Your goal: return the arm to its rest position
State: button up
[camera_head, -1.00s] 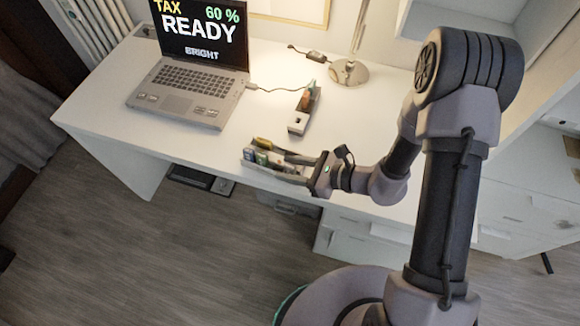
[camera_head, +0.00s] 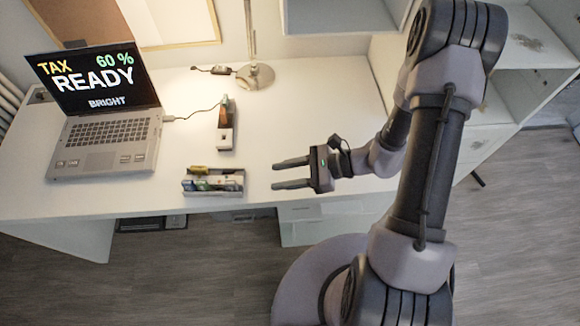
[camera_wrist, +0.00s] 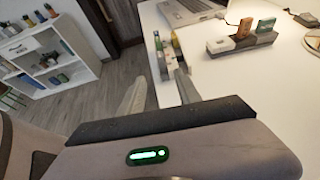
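My gripper (camera_head: 291,173) is open and empty, with two grey fingers pointing left above the front part of the white desk (camera_head: 310,110). In the wrist view my gripper (camera_wrist: 160,90) shows its fingers spread apart with nothing between them. A grey tray (camera_head: 240,184) holding several small items lies left of the fingertips, apart from them. It also shows beyond the fingers in the wrist view.
An open laptop (camera_head: 105,130) stands at the desk's left, its cable running right. A narrow grey holder (camera_head: 225,138) with small upright items sits mid-desk. A lamp base (camera_head: 255,76) is behind it. A shelf unit (camera_wrist: 55,65) stands across the floor. The desk's right part is clear.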

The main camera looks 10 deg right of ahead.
jog(key=shift+v, duration=1)
jog(key=s+d+r+n+t+h, duration=0.1)
jog(key=s+r+n+h, duration=0.2)
jog(key=r+n, duration=0.2)
jog(key=s+d+r+n+t+h, duration=0.1)
jog(key=s+r+n+h, duration=0.2)
jog(key=r, duration=0.9)
jog(key=s+d+r+n+t+h, duration=0.1)
jog(key=s+r+n+h, duration=0.2)
jog(key=r+n+h, duration=0.2)
notch_tip(320, 180, up, 4)
jog(key=n, duration=0.2)
jog(key=shift+s+d+n, duration=0.25)
jog(key=shift+d+n, duration=0.05)
